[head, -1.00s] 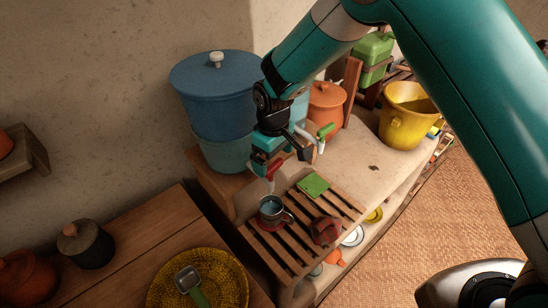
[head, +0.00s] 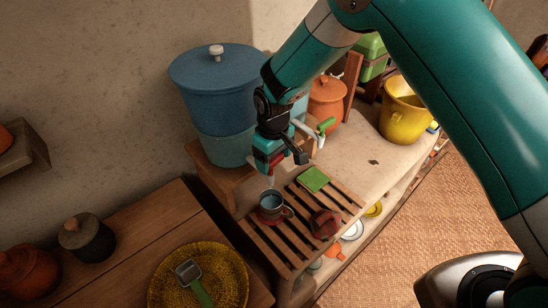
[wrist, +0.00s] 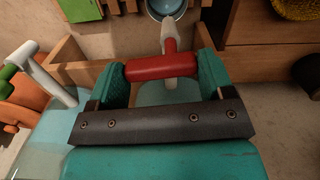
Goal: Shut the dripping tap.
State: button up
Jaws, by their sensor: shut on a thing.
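My gripper (head: 268,162) is at the front of the blue water container (head: 222,95). Its two teal fingers are shut on the red tap handle (wrist: 160,67), which lies crosswise between them in the wrist view. The tap's pale spout (wrist: 169,35) points toward a grey mug (head: 271,203) with bluish liquid in it. The mug stands below the tap on the slatted rack (head: 287,237). A second tap has a green handle (head: 327,124) and stands to the right, apart from my gripper. I cannot make out any drip. My gripper partly hides the red-handled tap in the head view.
A green cloth or sponge (head: 313,179) and a dark red item (head: 324,223) lie on the rack. An orange pot (head: 327,98) and a yellow bucket (head: 402,112) stand behind to the right. The pale bench top (head: 368,150) has free room.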

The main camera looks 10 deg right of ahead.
jog(key=shift+m, duration=0.7)
jog(key=shift+d, duration=0.1)
jog(key=o, duration=0.9)
notch_tip(320, 180, up, 18)
jog(key=b, duration=0.4)
jog(key=shift+f+b, duration=0.25)
jog(key=shift+b, duration=0.05)
